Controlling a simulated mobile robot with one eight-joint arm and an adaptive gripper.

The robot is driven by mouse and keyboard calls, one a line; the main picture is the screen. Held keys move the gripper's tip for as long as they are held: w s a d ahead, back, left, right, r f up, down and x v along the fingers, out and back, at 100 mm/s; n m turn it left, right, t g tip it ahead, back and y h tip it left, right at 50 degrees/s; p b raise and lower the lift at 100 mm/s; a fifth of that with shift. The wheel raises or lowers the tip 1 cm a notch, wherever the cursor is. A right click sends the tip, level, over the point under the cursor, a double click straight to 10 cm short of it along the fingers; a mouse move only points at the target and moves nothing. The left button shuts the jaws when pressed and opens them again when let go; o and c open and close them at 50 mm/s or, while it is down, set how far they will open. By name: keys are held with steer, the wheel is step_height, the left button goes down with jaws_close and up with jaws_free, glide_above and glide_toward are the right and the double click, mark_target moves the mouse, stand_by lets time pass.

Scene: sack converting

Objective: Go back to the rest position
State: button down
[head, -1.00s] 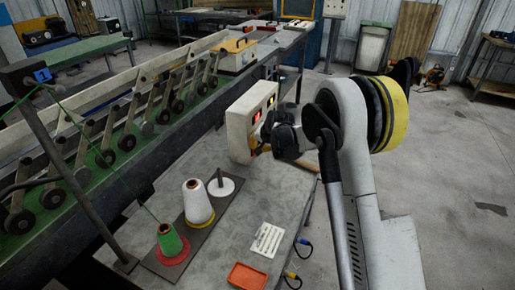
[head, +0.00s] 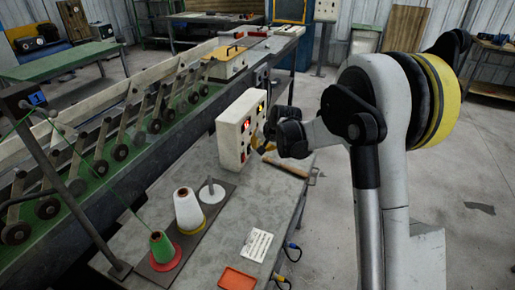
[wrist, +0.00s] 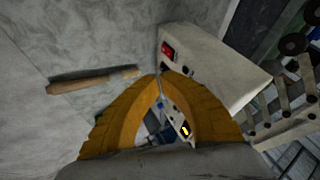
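My gripper (wrist: 160,77) shows in the wrist view as two yellow fingers whose tips meet, with nothing held between them. In the head view my gripper (head: 260,142) is mostly hidden behind my dark wrist, beside the front of the pale control box (head: 233,132). The control box also shows in the wrist view (wrist: 220,72), just beyond the fingertips. I cannot tell whether the fingers touch it.
The grey bench (head: 208,248) carries a white cone (head: 188,212), a green cone (head: 161,248), an orange tray (head: 238,278) and a white card (head: 257,244). A wooden-handled tool (head: 290,168) lies near the bench edge. Concrete floor at right is open.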

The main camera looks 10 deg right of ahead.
steer(key=shift+s+a+r, duration=0.1)
steer(key=shift+s+r, duration=0.15)
steer(key=shift+r, duration=0.2)
steer(key=s+r+n, duration=0.1)
steer(key=s+r, duration=0.5)
steer(key=s, duration=0.4)
steer(key=s+r+n, duration=0.2)
steer(key=s+r, duration=0.5)
steer(key=s, duration=0.3)
steer(key=s+f+n+h, duration=0.1)
steer(key=s+f+n, duration=0.1)
steer(key=s, duration=1.7)
steer(key=shift+d+f+n+h, duration=0.2)
steer(key=shift+f+n+h, duration=0.1)
steer(key=shift+f+h, duration=0.15)
